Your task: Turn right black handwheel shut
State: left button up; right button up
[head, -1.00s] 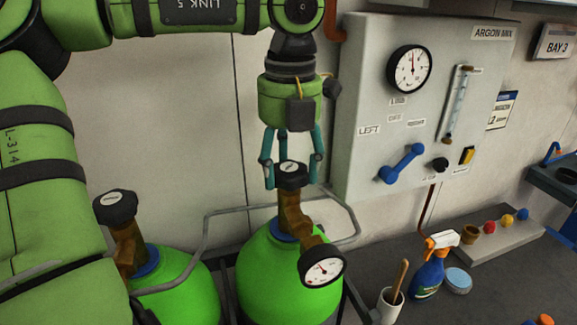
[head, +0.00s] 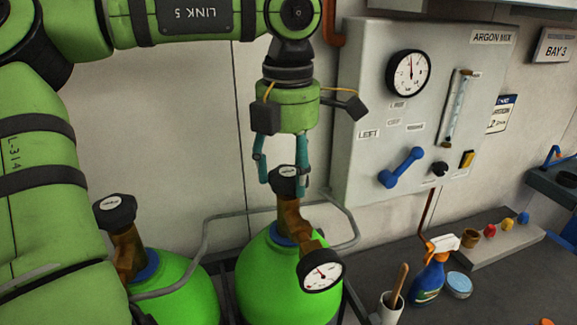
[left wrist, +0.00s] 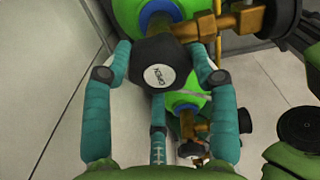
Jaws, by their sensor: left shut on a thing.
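The right black handwheel (head: 285,182) sits on the brass valve of the right green cylinder (head: 277,283). My left gripper (head: 283,179) points straight down over it, with its teal fingers closed around the rim. In the left wrist view the dark handwheel (left wrist: 160,68), with a pale round label on its cap, lies between the fingers (left wrist: 162,72). The far side of the grip is partly hidden. The left black handwheel (head: 115,209) stands free on the left green cylinder (head: 185,290). My right gripper is not in view.
A round pressure gauge (head: 321,270) juts from the right valve. A grey guard rail (head: 208,229) bends around the cylinders. The argon panel (head: 352,85) is on the wall at right. A spray bottle (head: 428,281) and a cup (head: 388,308) stand on the bench.

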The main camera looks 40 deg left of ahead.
aim_at(286, 174)
pick_arm(q)
jog(key=shift+s+f+m, duration=0.1)
jog(key=shift+f+m, duration=0.1)
jog(key=shift+m, duration=0.2)
jog(key=o, duration=1.1)
jog(key=shift+o, duration=0.2)
jog(key=shift+s+r, duration=0.15)
jog(key=shift+s, duration=0.05)
jog(key=shift+w+r, duration=0.2)
jog(key=shift+r, duration=0.25)
notch_tip(286, 174, up, 11)
jog(key=shift+s, duration=0.2)
jog(key=shift+d, duration=0.1)
